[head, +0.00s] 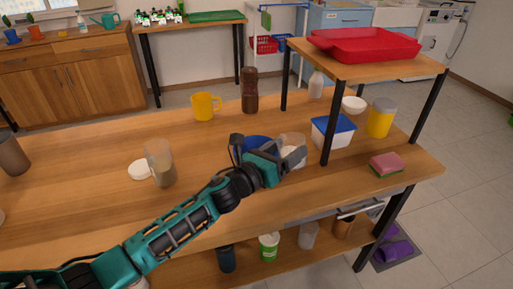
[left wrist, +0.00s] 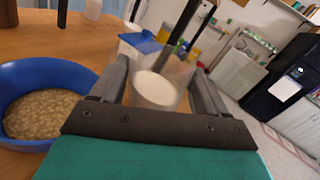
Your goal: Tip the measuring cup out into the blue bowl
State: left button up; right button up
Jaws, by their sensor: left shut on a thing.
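My left gripper (head: 291,160) is shut on a clear measuring cup (head: 292,141) above the near right part of the table. In the left wrist view the cup (left wrist: 160,88) sits between the two fingers, with white contents inside. It looks about upright in the head view. The blue bowl (head: 256,142) is just left of the cup and partly hidden behind my gripper. In the left wrist view the bowl (left wrist: 45,73) is at the left and holds pale brown grains. My right gripper is not in view.
A clear jug (head: 160,163) and a white lid (head: 139,169) stand left. A yellow mug (head: 206,106) and brown bottle (head: 249,90) are behind. A blue-lidded tub (head: 333,131), shelf post (head: 328,122), yellow container (head: 380,117) and sponge (head: 387,165) are at right. The table's left middle is mostly clear.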

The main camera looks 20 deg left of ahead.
pick_arm(q)
jog(key=shift+w+a+r+n+t+p, duration=0.1)
jog(key=shift+w+a+r+n+p, duration=0.15)
jog(key=shift+a+n, duration=0.35)
jog(key=shift+w+a+r+n+t+p, duration=0.2)
jog(key=shift+a+n, duration=0.25)
jog(key=shift+n, duration=0.35)
jog(key=shift+w+a+r+n+p, duration=0.15)
jog(key=shift+w+a+r+n, duration=0.15)
jog(key=shift+a+n, duration=0.3)
jog(key=shift+n, duration=0.3)
jog(key=shift+w+a+r+n+p, duration=0.1)
jog(key=shift+a+r+n+p, duration=0.25)
jog(key=shift+n, duration=0.55)
jog(key=shift+f+n+t, duration=0.3)
jog(key=shift+f+n, duration=0.25)
jog(key=shift+n, duration=0.45)
jog(key=shift+w+a+r+n+y, duration=0.15)
jog(key=shift+r+n+y, duration=0.1)
jog(key=shift+n, duration=0.7)
jog(key=shift+a+r+n+y, duration=0.15)
jog(key=shift+r+n, duration=0.1)
jog(key=shift+n, duration=0.7)
jog(key=shift+w+a+f+n+b, duration=0.2)
jog(key=shift+a+f+n, duration=0.1)
jog(key=shift+a+n, duration=0.2)
jog(key=shift+w+a+f+n+b, duration=0.2)
jog(key=shift+a+f+n, duration=0.1)
jog(key=shift+a+n, duration=0.15)
dwell(0.6)
